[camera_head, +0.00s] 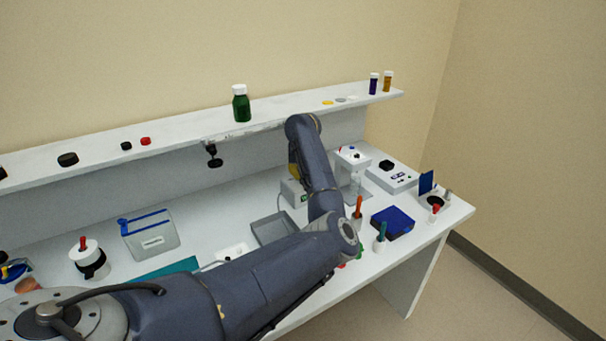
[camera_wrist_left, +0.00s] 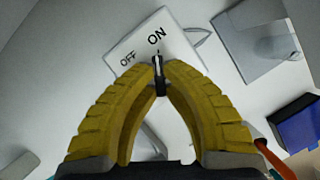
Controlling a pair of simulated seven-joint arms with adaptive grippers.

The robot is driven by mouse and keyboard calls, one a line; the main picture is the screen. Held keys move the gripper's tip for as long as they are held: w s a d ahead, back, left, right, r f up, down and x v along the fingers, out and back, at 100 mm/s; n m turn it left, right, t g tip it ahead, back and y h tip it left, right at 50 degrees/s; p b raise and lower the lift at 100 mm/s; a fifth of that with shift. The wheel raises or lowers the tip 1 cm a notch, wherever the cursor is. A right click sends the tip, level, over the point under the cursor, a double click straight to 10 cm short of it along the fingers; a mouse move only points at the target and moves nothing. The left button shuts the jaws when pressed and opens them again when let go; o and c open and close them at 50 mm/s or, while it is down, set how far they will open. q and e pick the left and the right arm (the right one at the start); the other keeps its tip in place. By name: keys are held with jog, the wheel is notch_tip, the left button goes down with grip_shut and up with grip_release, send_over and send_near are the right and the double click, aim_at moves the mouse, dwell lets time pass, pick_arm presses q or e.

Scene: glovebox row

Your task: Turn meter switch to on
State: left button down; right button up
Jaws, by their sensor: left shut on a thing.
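The meter (camera_wrist_left: 140,42) is a pale box with OFF and ON printed in black on its face, seen in the left wrist view. Its small dark switch lever (camera_wrist_left: 161,87) stands between my fingertips, close below the ON label. My left gripper (camera_wrist_left: 160,68) has yellow ribbed fingers, and their tips are closed together on the lever. In the head view the meter (camera_head: 294,192) is on the bench below my forearm, which hides part of it. Only a bit of my yellow left gripper (camera_head: 293,172) shows there. My right gripper is in neither view.
A grey tray (camera_head: 268,229) lies in front of the meter. A white stand (camera_head: 352,160), a blue box (camera_head: 393,221) and orange-handled and teal-handled tools stand to the right. A shelf (camera_head: 200,131) with bottles and caps runs behind, above the bench.

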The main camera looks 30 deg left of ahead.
pick_arm(q)
jog(key=c, duration=1.5)
grip_release()
jog(key=v, duration=1.2)
